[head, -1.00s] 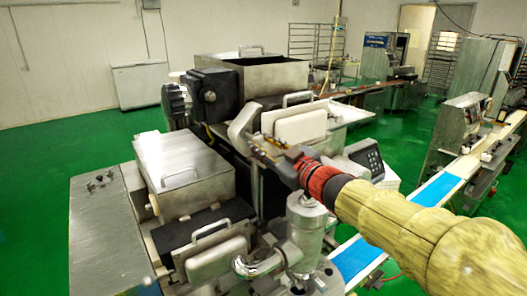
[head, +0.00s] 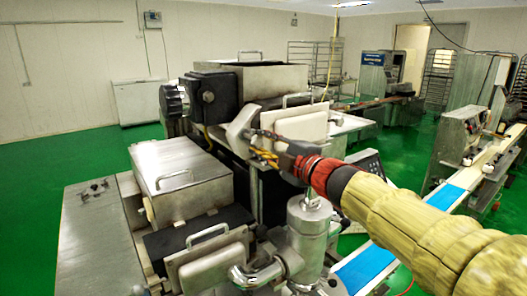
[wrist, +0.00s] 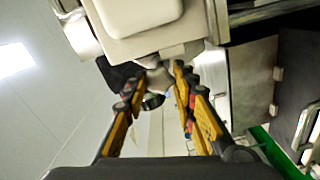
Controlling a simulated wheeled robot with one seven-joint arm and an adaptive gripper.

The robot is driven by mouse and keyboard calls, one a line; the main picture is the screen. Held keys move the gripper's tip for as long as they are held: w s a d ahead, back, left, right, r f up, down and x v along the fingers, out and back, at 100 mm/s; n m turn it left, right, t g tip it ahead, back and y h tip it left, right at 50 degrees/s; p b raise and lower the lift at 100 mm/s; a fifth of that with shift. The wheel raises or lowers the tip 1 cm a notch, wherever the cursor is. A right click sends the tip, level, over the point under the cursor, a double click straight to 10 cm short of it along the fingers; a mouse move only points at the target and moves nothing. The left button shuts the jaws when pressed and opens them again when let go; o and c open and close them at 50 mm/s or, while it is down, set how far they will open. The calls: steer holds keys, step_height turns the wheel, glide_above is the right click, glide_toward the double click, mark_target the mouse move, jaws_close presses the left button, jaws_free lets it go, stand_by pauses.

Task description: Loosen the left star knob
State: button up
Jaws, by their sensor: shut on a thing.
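My gripper (head: 256,143) reaches from the right to the front of the encrusting machine, beside a grey angled bracket (head: 240,122) and a pale block. In the wrist view, my gripper's yellow-and-black fingers (wrist: 157,80) close around a small grey, lobed part that looks like the star knob (wrist: 155,82). Its outline is partly covered by the fingertips, so its exact shape is unclear. A dark ring-like part shows just beyond it. In the head view the knob is too small and covered to make out.
The pale block (head: 302,127) sits right beside my fingers. A steel hopper (head: 270,78) stands behind, and a lidded steel box (head: 180,180) at left. A metal cylinder (head: 307,225) rises below my wrist. A conveyor with a blue belt (head: 365,268) runs at right.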

steer(key=shift+n+b, duration=0.5)
steer(key=shift+n, duration=0.6)
steer(key=o, duration=1.2)
steer(key=shift+c, duration=0.2)
steer(key=v, duration=1.2)
